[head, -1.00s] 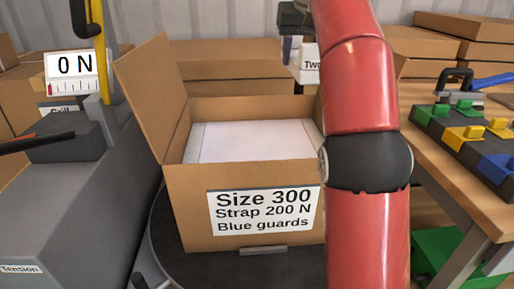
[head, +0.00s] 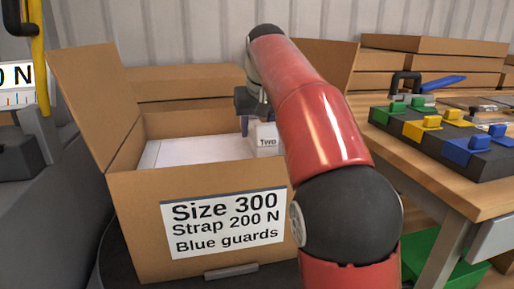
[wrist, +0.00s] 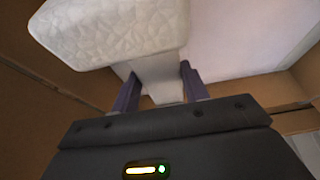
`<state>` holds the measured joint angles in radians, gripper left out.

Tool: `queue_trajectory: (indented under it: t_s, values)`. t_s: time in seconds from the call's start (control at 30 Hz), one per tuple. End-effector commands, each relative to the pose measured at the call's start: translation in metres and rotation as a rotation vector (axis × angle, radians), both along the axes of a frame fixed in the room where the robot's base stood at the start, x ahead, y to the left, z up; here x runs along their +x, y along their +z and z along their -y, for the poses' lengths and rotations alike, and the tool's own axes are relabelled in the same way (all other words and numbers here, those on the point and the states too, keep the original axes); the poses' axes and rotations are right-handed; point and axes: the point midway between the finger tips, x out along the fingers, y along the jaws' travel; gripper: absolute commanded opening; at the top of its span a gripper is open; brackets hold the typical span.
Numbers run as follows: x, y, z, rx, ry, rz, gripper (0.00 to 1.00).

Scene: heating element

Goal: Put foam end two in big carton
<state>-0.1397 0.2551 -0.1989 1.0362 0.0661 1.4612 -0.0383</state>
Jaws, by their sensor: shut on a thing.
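Foam end two (head: 267,140) is a white block marked "Two". In the head view it is at the right inner side of the open big carton (head: 140,230), low at the opening. My gripper (head: 243,125) is above it, partly hidden by my red arm. In the wrist view the foam (wrist: 110,30) has a textured face, and my gripper (wrist: 157,82) is shut on its narrower part between two purple fingers. A white flat-topped item (head: 200,150) lies inside the carton; it also shows in the wrist view (wrist: 235,38). Whether the foam touches it or the carton's bottom is hidden.
The carton's left flap (head: 95,105) stands up, and its right flap (head: 325,62) shows behind my arm. A wooden bench (head: 440,190) with coloured clamps (head: 440,125) is at right. A grey tension machine (head: 50,210) is at left. Flat cartons are stacked behind.

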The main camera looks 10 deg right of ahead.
Motion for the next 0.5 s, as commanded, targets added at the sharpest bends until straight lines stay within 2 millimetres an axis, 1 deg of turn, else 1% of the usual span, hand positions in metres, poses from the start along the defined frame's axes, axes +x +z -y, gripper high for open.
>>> queue_trajectory:
  t_s: [0.1, 0.2, 0.3, 0.5]
  values:
    - [-0.001, -0.020, 0.000, 0.000, 0.000, -0.002, 0.19]
    - [-0.001, -0.032, 0.000, 0.000, -0.001, -0.001, 0.19]
    - [-0.001, -0.036, 0.000, 0.000, 0.000, 0.000, 0.19]
    - [0.000, -0.036, 0.000, 0.000, 0.000, 0.000, 0.19]
